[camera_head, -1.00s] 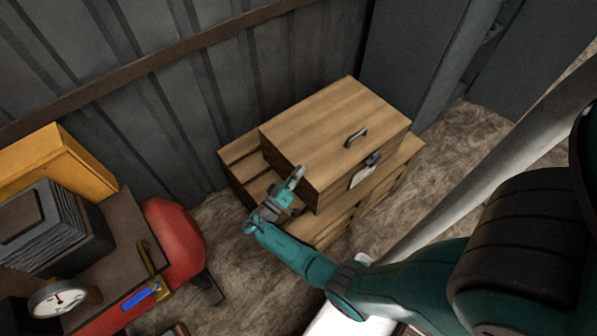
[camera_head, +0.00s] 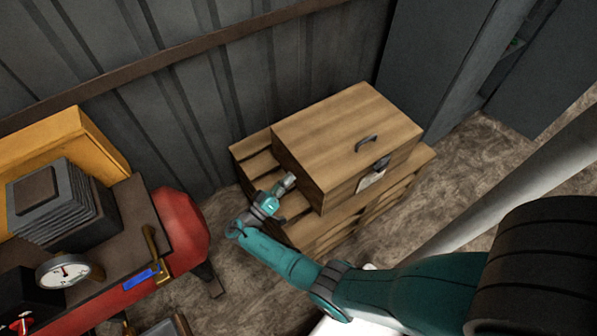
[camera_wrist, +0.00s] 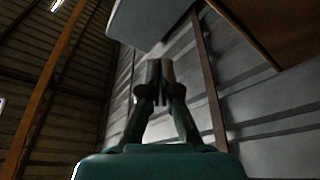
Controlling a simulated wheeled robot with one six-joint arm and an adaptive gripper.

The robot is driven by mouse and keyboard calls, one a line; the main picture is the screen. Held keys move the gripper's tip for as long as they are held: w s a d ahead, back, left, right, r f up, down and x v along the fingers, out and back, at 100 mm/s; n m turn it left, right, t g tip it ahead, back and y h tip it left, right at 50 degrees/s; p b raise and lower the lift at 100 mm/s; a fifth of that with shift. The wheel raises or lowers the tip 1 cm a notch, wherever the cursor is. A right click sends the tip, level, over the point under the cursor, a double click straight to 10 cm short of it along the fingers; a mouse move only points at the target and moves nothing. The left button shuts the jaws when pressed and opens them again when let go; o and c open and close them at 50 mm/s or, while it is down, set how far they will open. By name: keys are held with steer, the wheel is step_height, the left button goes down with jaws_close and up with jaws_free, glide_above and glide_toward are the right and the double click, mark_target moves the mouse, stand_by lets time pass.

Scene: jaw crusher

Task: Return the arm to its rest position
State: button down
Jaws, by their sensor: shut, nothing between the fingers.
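My gripper (camera_head: 289,181) is at the end of my teal arm, at the left side of the wooden box in the head view. Its fingers point toward the box's left side; I cannot tell whether they touch it. In the wrist view my gripper (camera_wrist: 160,72) has its fingertips together with nothing between them. My arm reaches in from the lower right of the head view.
The wooden box (camera_head: 340,135) with a dark handle and a tag sits on a wooden pallet (camera_head: 310,232). A red tank (camera_head: 183,228) with a gauge (camera_head: 63,271) and a blue-handled valve (camera_head: 141,277) stands left. A corrugated wall (camera_head: 200,95) is behind.

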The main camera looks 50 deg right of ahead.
steer(key=shift+w+v, duration=0.2)
steer(key=shift+v, duration=0.95)
steer(key=shift+f, duration=0.1)
